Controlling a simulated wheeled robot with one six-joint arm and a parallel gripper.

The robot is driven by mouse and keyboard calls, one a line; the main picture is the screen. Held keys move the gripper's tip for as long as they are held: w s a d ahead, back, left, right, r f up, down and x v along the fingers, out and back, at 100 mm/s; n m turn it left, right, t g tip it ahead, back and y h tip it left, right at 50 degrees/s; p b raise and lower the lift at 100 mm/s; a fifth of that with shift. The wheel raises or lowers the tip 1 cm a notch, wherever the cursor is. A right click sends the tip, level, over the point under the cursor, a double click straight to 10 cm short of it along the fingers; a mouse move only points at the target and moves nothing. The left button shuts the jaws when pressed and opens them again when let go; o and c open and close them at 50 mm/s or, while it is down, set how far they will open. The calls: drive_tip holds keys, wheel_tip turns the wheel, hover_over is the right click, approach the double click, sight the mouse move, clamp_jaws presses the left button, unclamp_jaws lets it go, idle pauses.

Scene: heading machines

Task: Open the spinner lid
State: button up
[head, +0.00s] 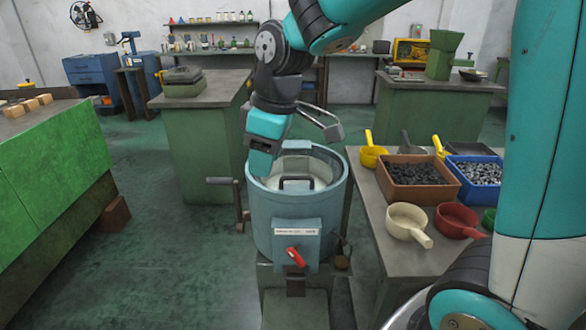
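The spinner (290,228) is a blue-grey drum on a stand, with a red lever (293,256) on its front box. A pale round lid (314,184) with a dark bar handle (297,181) shows inside the drum's rim and looks closed. My gripper (262,168) points down at the left part of the rim, left of the bar handle. Its teal end overlaps the rim in the picture; I cannot tell whether it touches. The finger gap is hidden from this side. A grey curved piece with a block end (331,131) sticks out to the right of my wrist.
A crank handle (221,181) stands out at the drum's left. A bench (393,265) close on the right holds a brown bin (408,196), a blue bin (463,199) and several scoops. A green counter (60,175) is at the left.

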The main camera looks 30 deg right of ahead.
drive_tip(key=w+d+n+h, duration=0.1)
drive_tip(key=w+d+h, duration=0.1)
drive_tip(key=w+d, duration=0.75)
drive_tip(key=n+h+p, duration=0.1)
approach(295, 177)
drive_tip(key=f+p, duration=0.1)
drive_tip(key=f, duration=0.1)
drive_tip(key=w+f+p, duration=0.1)
drive_tip(key=f, duration=0.2)
drive_tip(key=d+f+p, duration=0.1)
drive_tip(key=f, duration=0.2)
drive_tip(key=shift+w+f, duration=0.25)
drive_tip(key=shift+c, duration=0.2)
clamp_jaws()
